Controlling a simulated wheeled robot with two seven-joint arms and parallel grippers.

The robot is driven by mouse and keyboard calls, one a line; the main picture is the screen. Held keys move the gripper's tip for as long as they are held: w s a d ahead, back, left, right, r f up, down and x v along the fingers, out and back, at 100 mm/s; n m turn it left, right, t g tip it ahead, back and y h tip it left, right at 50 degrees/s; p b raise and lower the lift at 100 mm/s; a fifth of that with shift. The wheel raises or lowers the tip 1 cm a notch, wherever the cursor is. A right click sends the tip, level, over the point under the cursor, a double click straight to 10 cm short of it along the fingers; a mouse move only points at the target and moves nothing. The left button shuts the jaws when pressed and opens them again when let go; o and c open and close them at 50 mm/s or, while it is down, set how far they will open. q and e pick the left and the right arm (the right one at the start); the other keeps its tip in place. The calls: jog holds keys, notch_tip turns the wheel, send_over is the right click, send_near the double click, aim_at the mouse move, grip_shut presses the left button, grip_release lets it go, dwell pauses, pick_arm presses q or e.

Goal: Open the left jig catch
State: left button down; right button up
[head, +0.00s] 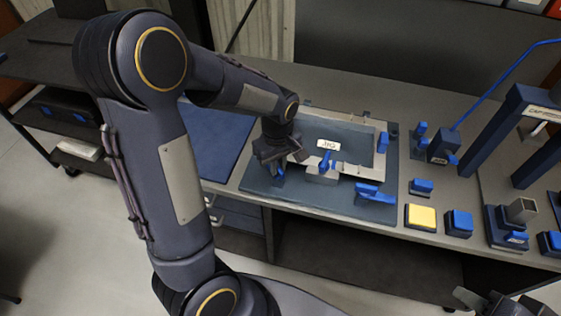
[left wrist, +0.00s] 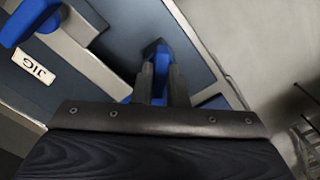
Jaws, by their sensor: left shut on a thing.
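The jig, a grey plate fixture (head: 352,168) with a white JIG label (head: 328,145), sits on a dark blue base on the bench. Its left catch (head: 280,173) is a small blue lever at the fixture's left front, mostly hidden by my left gripper (head: 275,160). In the left wrist view, the blue catch (left wrist: 161,62) stands between the two fingers of my left gripper (left wrist: 161,78), which is shut on it. My right gripper (head: 500,302) shows only in part at the bottom right, away from the jig; its jaws are unclear.
Other blue levers stand on the jig's middle (head: 325,160), right side (head: 383,142) and right front (head: 374,191). A yellow pad (head: 421,217) and several blue-topped fixtures stand to the right. A blue mat (head: 222,135) lies left of the jig.

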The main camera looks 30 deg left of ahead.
dwell(0.3)
pick_arm(q)
jog(key=n, duration=0.4)
jog(key=shift+n, duration=0.3)
jog(key=shift+p, duration=0.3)
jog(key=shift+r+n+p, duration=0.15)
jog(key=shift+n+p, duration=0.25)
jog(key=shift+n, duration=0.6)
jog(key=n, duration=0.2)
jog(key=shift+n+p, duration=0.35)
jog(key=shift+n, duration=0.05)
